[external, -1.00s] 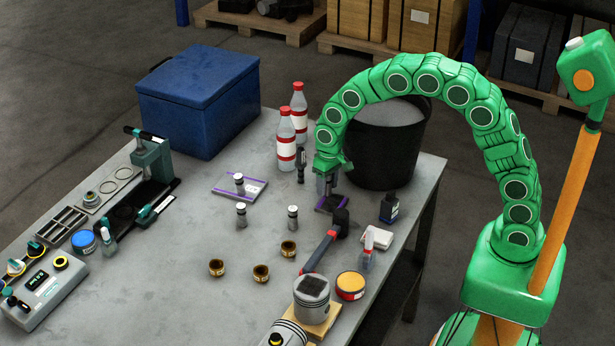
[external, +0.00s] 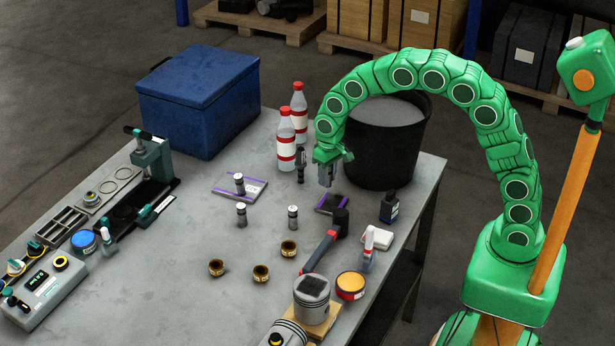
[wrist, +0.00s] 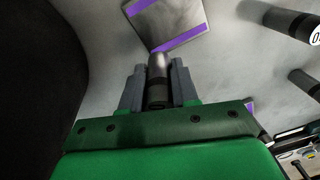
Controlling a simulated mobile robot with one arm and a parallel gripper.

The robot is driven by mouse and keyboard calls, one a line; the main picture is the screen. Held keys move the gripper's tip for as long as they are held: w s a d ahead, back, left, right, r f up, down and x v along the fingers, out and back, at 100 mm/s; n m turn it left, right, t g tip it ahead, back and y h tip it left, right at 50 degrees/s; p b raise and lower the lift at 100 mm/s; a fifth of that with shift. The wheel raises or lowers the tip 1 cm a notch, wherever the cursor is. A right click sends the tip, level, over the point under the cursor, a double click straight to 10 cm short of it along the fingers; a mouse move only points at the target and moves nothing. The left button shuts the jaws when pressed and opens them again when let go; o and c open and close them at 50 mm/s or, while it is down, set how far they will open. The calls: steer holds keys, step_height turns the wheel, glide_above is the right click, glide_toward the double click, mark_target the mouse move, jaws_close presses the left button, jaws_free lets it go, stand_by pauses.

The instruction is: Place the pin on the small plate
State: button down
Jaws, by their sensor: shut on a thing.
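My gripper (external: 327,180) is above the table, just left of and behind the small plate, in the external view. In the wrist view my gripper (wrist: 158,85) is shut on a grey metal pin with a dark band (wrist: 158,68), its far end sticking out past the jaws. The small dark plate with purple edges (external: 322,206) lies flat on the table; nothing stands on it. A plate with purple edges, likely this one, shows ahead of the pin in the wrist view (wrist: 178,22). The pin's height above the table is hard to tell.
A larger purple-edged plate (external: 226,190) bears another pin (external: 239,184). Two more pins (external: 241,215) (external: 292,217) stand on the table. Bottles (external: 286,145), a black bucket (external: 380,150), a hammer (external: 325,245) and a dark small bottle (external: 389,207) stand or lie around the small plate.

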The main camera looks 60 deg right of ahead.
step_height(320, 180, up, 6)
steer(key=shift+s+f, duration=0.1)
steer(key=shift+s+a+r, duration=0.15)
steer(key=shift+s+r, duration=0.5)
steer(key=s+r, duration=0.3)
steer(key=s, duration=1.1)
glide_toward(331, 202)
steer(key=shift+s+a+f+t+h, duration=0.25)
steer(key=shift+s+f+t+h, duration=0.15)
steer(key=shift+s+f, duration=0.25)
steer(key=shift+w+a+f, duration=0.1)
steer(key=shift+w+f, duration=0.45)
steer(key=shift+f, duration=1.6)
steer(key=shift+f, duration=0.1)
steer(key=c, duration=0.8)
jaws_free()
steer(key=shift+c, duration=0.2)
